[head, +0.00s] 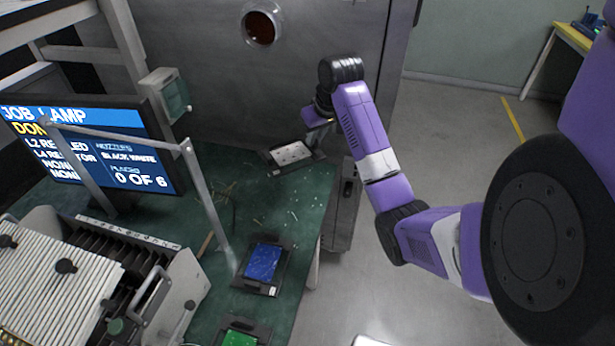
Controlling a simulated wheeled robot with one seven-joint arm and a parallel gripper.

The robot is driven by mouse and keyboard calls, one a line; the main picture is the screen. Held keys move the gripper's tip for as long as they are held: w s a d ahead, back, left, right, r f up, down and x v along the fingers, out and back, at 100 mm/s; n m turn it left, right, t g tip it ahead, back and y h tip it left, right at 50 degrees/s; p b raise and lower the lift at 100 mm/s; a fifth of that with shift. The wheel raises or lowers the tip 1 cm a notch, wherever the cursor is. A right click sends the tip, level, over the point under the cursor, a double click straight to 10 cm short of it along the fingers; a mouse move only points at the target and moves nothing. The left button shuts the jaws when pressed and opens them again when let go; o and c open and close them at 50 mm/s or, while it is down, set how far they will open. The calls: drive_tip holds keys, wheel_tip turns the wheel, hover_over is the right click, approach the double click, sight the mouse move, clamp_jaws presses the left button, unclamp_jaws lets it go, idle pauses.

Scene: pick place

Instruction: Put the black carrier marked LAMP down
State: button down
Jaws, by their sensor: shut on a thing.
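A black carrier (312,156) with a pale, dotted board in it is at the back right of the green bench. My gripper (312,141) is at its back right side and shut on it. The fingertips are small and partly hidden by the wrist. The carrier looks slightly turned; I cannot tell whether it touches the bench top or hangs just above it. No LAMP mark is readable on it at this size.
A black carrier with a blue board (263,261) and one with a green board (240,339) lie nearer on the green bench (300,222). A metal frame (206,200), a screen reading JOB LAMP (95,150) and a ribbed machine (60,275) stand left. Small scraps litter the middle.

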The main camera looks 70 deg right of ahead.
sight(323, 156)
wheel_tip(323, 156, down, 14)
drive_tip(key=shift+f, duration=0.2)
idle(0.4)
drive_tip(key=c, duration=1.5)
unclamp_jaws()
drive_tip(key=shift+f, duration=0.1)
drive_tip(key=shift+o, duration=0.2)
drive_tip(key=v, duration=1.2)
